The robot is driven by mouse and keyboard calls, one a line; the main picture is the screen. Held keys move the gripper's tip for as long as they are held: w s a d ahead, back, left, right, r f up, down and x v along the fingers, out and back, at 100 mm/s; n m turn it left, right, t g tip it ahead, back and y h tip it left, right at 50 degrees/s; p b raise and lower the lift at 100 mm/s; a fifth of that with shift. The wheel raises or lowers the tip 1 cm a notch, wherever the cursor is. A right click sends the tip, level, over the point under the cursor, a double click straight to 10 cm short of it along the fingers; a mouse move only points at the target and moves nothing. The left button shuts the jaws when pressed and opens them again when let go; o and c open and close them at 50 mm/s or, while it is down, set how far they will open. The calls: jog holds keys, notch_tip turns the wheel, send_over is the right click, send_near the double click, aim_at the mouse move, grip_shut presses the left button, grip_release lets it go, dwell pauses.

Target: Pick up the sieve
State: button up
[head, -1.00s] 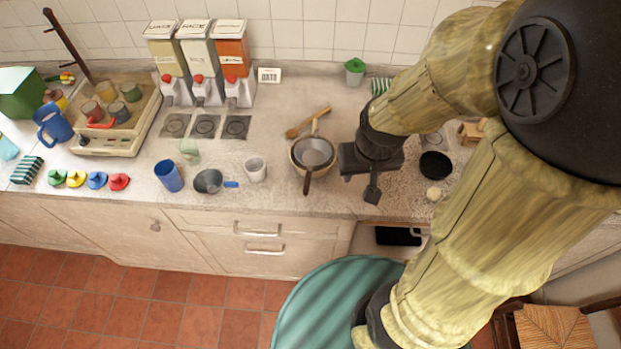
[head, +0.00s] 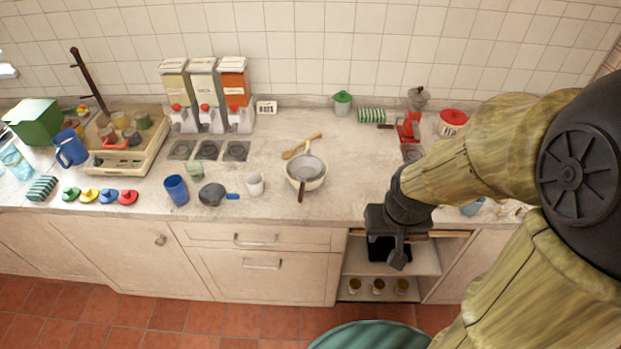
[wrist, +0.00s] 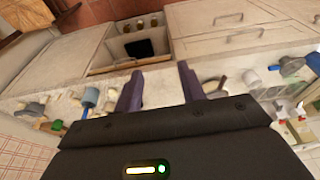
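The sieve (head: 311,168), a grey round mesh with a dark handle pointing to the front, rests in a cream bowl (head: 296,182) on the counter in the head view. My gripper (head: 390,240) is to the right of it and nearer the counter's front edge, apart from the sieve. In the wrist view my gripper (wrist: 160,88) has its two fingers spread with nothing between them.
A wooden spoon (head: 301,147) lies behind the bowl and a white cup (head: 255,184) stands to its left. A blue-handled pan (head: 212,194) is farther left. An open shelf with several jars (head: 377,286) is below my gripper.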

jog(key=shift+w, duration=0.1)
jog(key=m+t+h+b, duration=0.1)
jog(key=t+h+b, duration=0.1)
jog(key=t+b, duration=1.5)
send_near(299, 202)
jog(key=shift+g, duration=0.9)
jog(key=w, duration=0.3)
jog(key=w+r, duration=0.1)
jog(key=w, duration=0.2)
jog(key=w+d, duration=0.1)
jog(key=w, duration=0.2)
jog(key=shift+w+r, duration=0.3)
jog(key=shift+w, duration=0.1)
jog(key=shift+w+d+r+p, duration=0.1)
jog(key=shift+w+p, duration=0.05)
jog(key=shift+w, duration=0.7)
jog(key=shift+w+d+r+p, duration=0.1)
jog(key=shift+w+d+p, duration=0.1)
jog(key=shift+w, duration=0.65)
jog(key=shift+w+d+r+p, duration=0.1)
jog(key=shift+w+p, duration=0.05)
jog(key=shift+w, duration=0.65)
